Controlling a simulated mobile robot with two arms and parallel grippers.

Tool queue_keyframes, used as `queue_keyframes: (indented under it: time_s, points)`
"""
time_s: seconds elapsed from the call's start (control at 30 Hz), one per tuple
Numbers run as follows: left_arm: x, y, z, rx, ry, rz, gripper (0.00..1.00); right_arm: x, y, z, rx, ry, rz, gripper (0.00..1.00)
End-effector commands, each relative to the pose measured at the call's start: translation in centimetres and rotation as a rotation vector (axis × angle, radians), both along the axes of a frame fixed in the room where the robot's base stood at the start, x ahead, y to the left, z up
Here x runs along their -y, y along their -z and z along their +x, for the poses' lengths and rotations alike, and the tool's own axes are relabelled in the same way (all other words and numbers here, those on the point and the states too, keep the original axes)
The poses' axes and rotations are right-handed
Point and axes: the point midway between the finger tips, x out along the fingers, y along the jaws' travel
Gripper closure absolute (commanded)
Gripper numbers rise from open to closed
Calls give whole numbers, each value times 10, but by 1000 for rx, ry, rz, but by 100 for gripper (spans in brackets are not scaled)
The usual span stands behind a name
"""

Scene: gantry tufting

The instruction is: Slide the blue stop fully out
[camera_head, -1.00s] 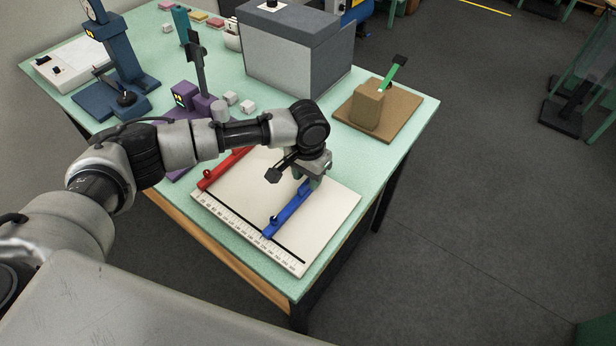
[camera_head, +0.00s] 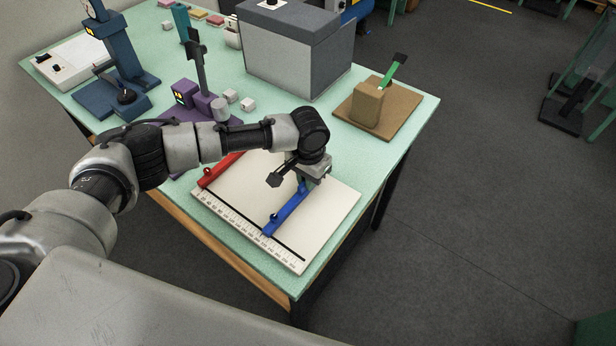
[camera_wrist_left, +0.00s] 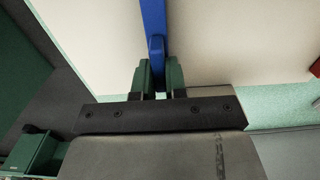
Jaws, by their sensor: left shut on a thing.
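The blue stop (camera_head: 286,213) is a long bar lying on the white board (camera_head: 240,203), which has a ruled scale along its near edge. My left gripper (camera_head: 307,184) is at the far end of the blue stop. In the left wrist view the two green fingers (camera_wrist_left: 158,80) are shut on the end of the blue stop (camera_wrist_left: 154,22). A red bar (camera_head: 222,169) lies to the left on the same board, partly hidden by my arm. My right gripper is not in view.
A grey box (camera_head: 297,62) stands behind the board. A brown block with a green lever (camera_head: 368,105) stands on a brown base at the right. Purple parts (camera_head: 197,100) and small white cubes (camera_head: 248,104) lie behind my arm. The table's right edge is close to the board.

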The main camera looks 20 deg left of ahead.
Motion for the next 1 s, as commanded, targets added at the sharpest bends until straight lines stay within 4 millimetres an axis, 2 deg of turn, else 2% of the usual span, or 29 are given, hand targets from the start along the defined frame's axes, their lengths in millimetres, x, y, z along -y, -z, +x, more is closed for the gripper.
queue_keyframes:
  time_s: [0.07,0.17,0.3,0.5,0.87,0.9,1.0]
  points:
    - [5,-2,-2,-1,2,-1,100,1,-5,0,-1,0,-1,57]
    - [24,-5,-9,-4,4,-4,100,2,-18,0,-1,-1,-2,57]
    - [60,-6,-22,-6,5,-6,100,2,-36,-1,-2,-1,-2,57]
    - [94,-2,-34,-4,2,-5,100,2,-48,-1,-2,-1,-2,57]
    - [101,-1,-37,-1,1,-6,100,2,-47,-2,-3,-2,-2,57]
    - [101,-1,-37,-1,1,-6,86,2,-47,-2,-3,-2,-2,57]
    - [101,0,-36,-1,2,-6,71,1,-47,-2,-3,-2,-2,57]
